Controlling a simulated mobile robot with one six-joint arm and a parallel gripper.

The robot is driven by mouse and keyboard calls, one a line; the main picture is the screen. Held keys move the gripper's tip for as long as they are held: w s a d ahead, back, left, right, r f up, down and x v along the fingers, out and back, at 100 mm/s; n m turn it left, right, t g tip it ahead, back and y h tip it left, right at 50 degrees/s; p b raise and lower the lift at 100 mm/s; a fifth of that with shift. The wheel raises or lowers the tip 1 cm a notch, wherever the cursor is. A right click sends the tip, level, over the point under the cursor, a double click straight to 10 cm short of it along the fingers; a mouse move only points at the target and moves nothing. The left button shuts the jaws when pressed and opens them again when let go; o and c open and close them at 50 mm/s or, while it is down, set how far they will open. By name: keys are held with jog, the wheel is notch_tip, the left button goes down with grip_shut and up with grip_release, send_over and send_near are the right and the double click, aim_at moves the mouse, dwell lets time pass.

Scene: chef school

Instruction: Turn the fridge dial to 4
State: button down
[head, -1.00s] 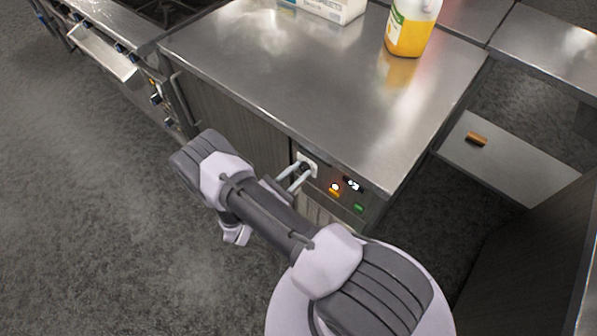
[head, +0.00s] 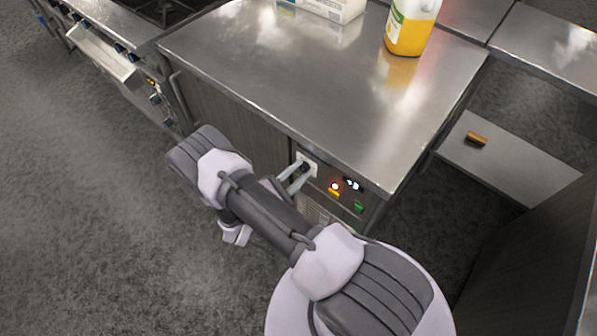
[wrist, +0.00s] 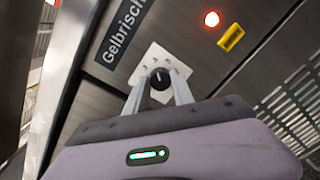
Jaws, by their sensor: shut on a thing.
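The fridge dial is a small black knob on a white square plate (wrist: 150,62) on the fridge's front panel. In the wrist view the dial (wrist: 160,79) sits between my two fingers. My gripper (wrist: 161,85) is shut on the dial, with the fingers on either side of it. The dial has a light mark on its face; the number it points to is too small to read. In the head view my gripper (head: 297,178) reaches the plate (head: 307,164), and the fingers partly cover the dial.
The steel counter (head: 300,75) overhangs the panel and bears a juice bottle (head: 411,28) and a white carton (head: 335,8). Floor at left is clear.

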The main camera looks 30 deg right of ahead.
jog(key=shift+m, duration=0.3)
dwell(0.4)
jog(key=c, duration=1.1)
grip_release()
jog(key=p+v, duration=0.2)
jog(key=v, duration=1.5)
jog(key=shift+s+a, duration=0.1)
jog(key=shift+a, duration=0.1)
jog(key=shift+r, duration=0.1)
